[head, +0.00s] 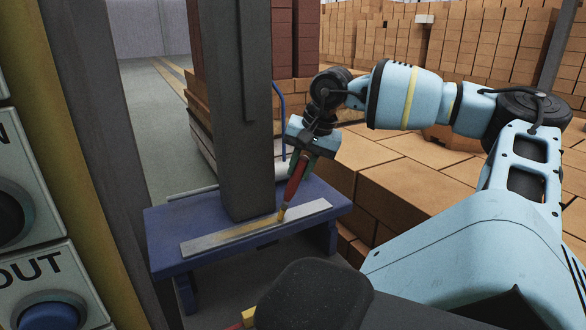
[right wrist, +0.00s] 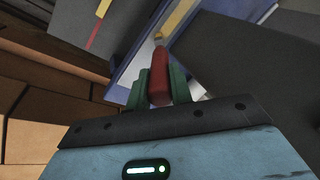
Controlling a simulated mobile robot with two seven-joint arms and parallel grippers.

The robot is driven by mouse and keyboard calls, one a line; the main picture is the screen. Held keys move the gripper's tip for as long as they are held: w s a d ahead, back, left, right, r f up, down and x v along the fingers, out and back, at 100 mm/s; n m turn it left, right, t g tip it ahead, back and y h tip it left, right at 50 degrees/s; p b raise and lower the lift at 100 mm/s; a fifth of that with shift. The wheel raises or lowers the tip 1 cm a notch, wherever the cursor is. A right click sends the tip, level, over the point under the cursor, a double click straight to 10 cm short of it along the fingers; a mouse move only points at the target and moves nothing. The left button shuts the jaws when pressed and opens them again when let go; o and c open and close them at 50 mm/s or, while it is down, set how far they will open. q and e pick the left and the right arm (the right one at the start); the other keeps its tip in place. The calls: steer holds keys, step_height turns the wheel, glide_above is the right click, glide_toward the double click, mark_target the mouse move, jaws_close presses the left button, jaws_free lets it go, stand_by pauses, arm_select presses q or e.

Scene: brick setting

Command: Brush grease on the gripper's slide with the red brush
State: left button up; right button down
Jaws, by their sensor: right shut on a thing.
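The red brush (head: 295,180) is tilted, its pale bristle tip down at the grey slide (head: 311,212). I cannot tell how firmly the tip touches. The slide is a long flat strip lying on a blue bench (head: 165,228), with a yellowish streak along its middle, left of the brush tip. My right gripper (head: 300,165) is shut on the brush above the slide. In the right wrist view the green fingers (right wrist: 160,88) hold the red handle (right wrist: 159,72) from both sides. My left gripper is in neither view.
A dark grey post (head: 240,120) rises just behind the slide's middle. A button panel (head: 40,270) stands at the near left. Brick stacks (head: 425,195) fill the right side close to the bench. Grey floor (head: 150,130) is open at the back left.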

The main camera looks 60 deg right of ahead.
steer(key=shift+s+d, duration=0.15)
steer(key=shift+d, duration=0.1)
steer(key=d, duration=0.1)
steer(key=s+d, duration=0.1)
steer(key=d, duration=0.1)
steer(key=shift+s+d+r, duration=0.1)
steer(key=shift+s+r, duration=0.05)
steer(key=shift+s, duration=0.2)
steer(key=shift+s+d, duration=0.45)
steer(key=shift+d, duration=0.35)
steer(key=shift+s+d, duration=0.45)
steer(key=shift+d, duration=0.35)
